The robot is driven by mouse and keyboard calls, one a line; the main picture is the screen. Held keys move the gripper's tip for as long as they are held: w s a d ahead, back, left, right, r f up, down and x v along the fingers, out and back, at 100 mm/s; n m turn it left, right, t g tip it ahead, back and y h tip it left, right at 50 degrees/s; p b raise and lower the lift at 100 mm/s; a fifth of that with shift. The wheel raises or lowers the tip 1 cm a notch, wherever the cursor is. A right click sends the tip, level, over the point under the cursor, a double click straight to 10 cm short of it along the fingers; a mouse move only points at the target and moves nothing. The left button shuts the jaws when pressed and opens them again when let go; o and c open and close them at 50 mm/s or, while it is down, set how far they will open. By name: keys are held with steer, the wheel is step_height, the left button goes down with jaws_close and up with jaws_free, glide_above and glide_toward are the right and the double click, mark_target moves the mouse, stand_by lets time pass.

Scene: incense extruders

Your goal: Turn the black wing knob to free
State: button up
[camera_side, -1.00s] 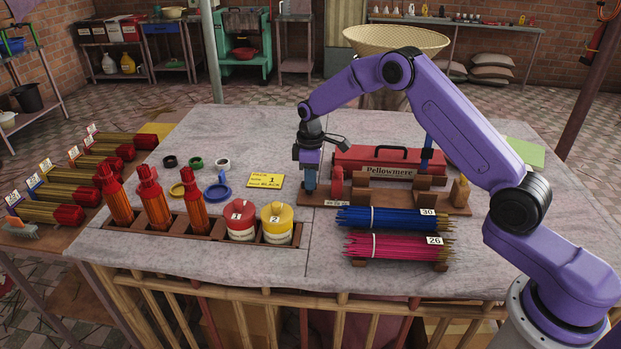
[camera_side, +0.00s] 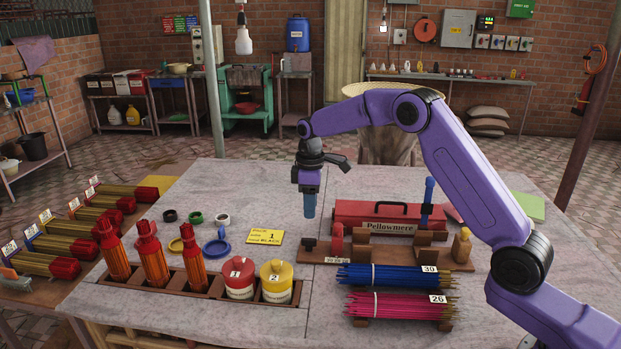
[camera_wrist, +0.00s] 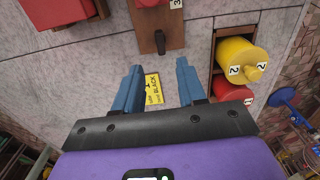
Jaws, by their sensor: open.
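The black wing knob (camera_side: 309,244) is at the left end of a wooden rack (camera_side: 381,255) in the side view. In the wrist view, the dark knob (camera_wrist: 160,42) looks like a narrow bar lying along the length of the brown board (camera_wrist: 147,18). My gripper (camera_side: 310,214) is above the knob and apart from it, pointing down. In the wrist view, its two blue fingers (camera_wrist: 158,66) are spread with nothing between them, and the knob shows beyond their tips. I cannot read any mark for the knob's setting.
A red Pellowmere box (camera_side: 388,216), a blue upright post (camera_side: 428,196) and a red rounded part (camera_side: 337,240) are right of the knob. Blue (camera_side: 390,275) and pink (camera_side: 395,305) stick bundles lie in front. A yellow card (camera_side: 265,237) lies left. Red (camera_side: 239,277) and yellow (camera_side: 276,281) jars stand front left.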

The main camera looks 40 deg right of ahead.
step_height(320, 180, up, 8)
steer(key=shift+f, duration=0.2)
steer(key=shift+a, duration=0.1)
steer(key=s+a+r+n, duration=0.1)
steer(key=s+a, duration=0.4)
steer(key=s, duration=0.5)
steer(key=s+a+r+n, duration=0.1)
steer(key=s+a, duration=0.3)
steer(key=s, duration=0.6)
steer(key=s+d+f, duration=0.1)
steer(key=s+d, duration=0.1)
steer(key=s, duration=0.6)
steer(key=s+d+f+n, duration=0.1)
steer(key=s+d+f, duration=0.1)
steer(key=s, duration=0.6)
steer(key=s+d+f, duration=0.1)
steer(key=s+d, duration=0.2)
steer(key=s, duration=0.5)
steer(key=shift+s+f, duration=0.15)
steer(key=shift+f, duration=0.2)
